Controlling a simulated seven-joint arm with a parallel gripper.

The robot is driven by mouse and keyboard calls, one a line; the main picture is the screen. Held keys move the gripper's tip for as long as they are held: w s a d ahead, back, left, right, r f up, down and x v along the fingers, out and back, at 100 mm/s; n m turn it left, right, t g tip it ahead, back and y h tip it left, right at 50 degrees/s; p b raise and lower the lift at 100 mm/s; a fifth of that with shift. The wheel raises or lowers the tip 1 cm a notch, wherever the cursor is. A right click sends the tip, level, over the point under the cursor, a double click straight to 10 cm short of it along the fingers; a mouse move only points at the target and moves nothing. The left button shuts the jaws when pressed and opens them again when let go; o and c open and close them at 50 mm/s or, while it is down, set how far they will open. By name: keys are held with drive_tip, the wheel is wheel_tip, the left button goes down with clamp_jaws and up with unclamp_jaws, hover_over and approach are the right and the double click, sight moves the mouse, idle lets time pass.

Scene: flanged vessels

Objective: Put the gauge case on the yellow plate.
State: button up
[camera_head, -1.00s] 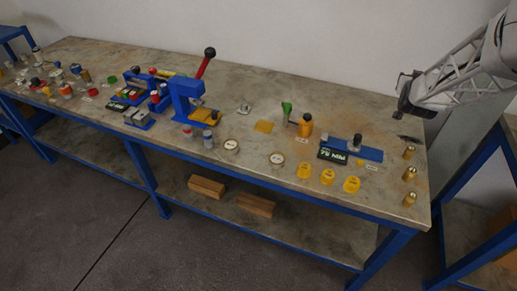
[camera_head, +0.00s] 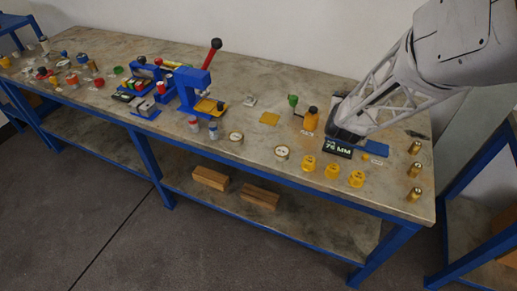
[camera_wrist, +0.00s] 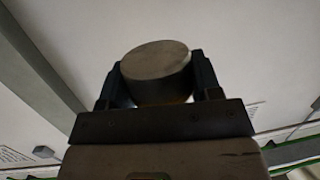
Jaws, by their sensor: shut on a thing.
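My gripper (camera_head: 343,136) is over the display end of the blue fixture in the head view, its fingertips hidden behind my arm. In the wrist view, my gripper (camera_wrist: 157,72) is shut on a short, round, drum-shaped piece with a flat grey-brown face, which I take to be the gauge case (camera_wrist: 158,60). It sits between the two dark fingers. The yellow plate (camera_head: 269,118) lies flat and bare on the bench, left of my gripper and of the orange bottle.
The blue fixture (camera_head: 376,148) with its dark display (camera_head: 338,149) is partly covered by my arm. Two round white-faced pieces (camera_head: 236,137) (camera_head: 282,153), several yellow caps (camera_head: 332,172) and brass pieces (camera_head: 414,169) stand nearer the front.

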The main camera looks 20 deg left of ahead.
drive_tip(key=s+a+f, duration=0.3)
drive_tip(key=s+a, duration=0.2)
drive_tip(key=s, duration=0.4)
drive_tip(key=s+a+f, duration=0.4)
drive_tip(key=s, duration=0.6)
drive_tip(key=s+a+f+y, duration=0.1)
drive_tip(key=s+a+f, duration=0.3)
drive_tip(key=s, duration=0.5)
drive_tip(key=shift+s+a+f+n, duration=0.15)
drive_tip(key=shift+s+a+n, duration=0.2)
drive_tip(key=shift+a, duration=0.45)
drive_tip(key=shift+w, duration=0.1)
hover_over(259, 148)
drive_tip(key=s+d, duration=0.1)
drive_tip(key=s, duration=0.1)
drive_tip(key=shift+w+f, duration=0.15)
drive_tip(key=shift+f, duration=0.55)
drive_tip(key=shift+w, duration=0.1)
drive_tip(key=shift+w+a, duration=0.4)
drive_tip(key=shift+w, duration=0.05)
drive_tip(key=shift+w+a+f, duration=0.1)
drive_tip(key=shift+w+f, duration=0.05)
drive_tip(key=shift+f, duration=1.5)
